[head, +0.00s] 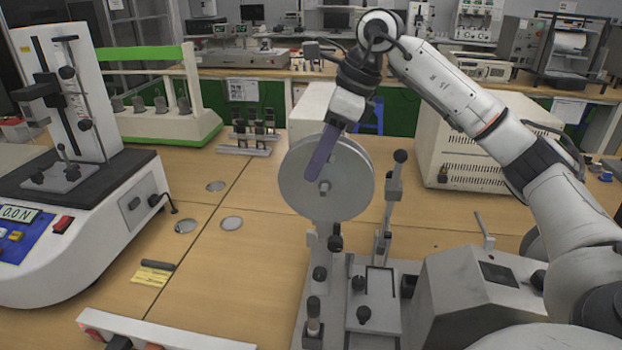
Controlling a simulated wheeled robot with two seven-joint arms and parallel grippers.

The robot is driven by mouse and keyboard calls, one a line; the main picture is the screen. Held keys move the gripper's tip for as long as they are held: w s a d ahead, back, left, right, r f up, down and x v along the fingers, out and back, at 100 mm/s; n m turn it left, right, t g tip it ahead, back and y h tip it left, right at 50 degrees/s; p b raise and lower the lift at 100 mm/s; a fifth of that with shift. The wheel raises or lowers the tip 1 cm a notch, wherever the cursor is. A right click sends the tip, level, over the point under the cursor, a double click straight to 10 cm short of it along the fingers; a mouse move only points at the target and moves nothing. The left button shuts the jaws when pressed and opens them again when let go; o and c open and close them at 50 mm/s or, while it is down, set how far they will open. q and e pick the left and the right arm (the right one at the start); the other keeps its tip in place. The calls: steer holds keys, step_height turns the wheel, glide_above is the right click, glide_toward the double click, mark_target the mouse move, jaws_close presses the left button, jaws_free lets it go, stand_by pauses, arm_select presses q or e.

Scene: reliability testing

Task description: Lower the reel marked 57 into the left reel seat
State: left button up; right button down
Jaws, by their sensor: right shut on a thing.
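A grey disc-shaped reel (352,188) hangs upright at the middle of the head view, with a short hub pin at its centre. No number 57 can be read on its face. My right gripper (319,172) reaches down from above, with a purple-grey finger across the upper part of the reel, shut on it. Below the reel stands a grey bench machine (377,285) with upright posts and black knobs. The left post (324,262) is partly behind the reel's lower edge. I cannot tell whether they touch. The left reel seat cannot be clearly made out. My left gripper is not in view.
A force tester (85,225) with a 0.0 N display stands at the left. A slim upright post with a black knob (400,156) rises just right of the reel. A large white vented box (480,150) is behind my right arm. Wooden table (215,265) left of the machine is mostly clear.

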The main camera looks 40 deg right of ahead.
mark_target(316, 190)
step_height(316, 190, down, 3)
steer(key=shift+f+b, duration=0.2)
steer(key=shift+b, duration=0.75)
step_height(316, 190, down, 3)
steer(key=b, duration=0.3)
steer(key=shift+f, duration=0.2)
steer(key=shift+f+b, duration=0.1)
steer(key=shift+b, duration=0.3)
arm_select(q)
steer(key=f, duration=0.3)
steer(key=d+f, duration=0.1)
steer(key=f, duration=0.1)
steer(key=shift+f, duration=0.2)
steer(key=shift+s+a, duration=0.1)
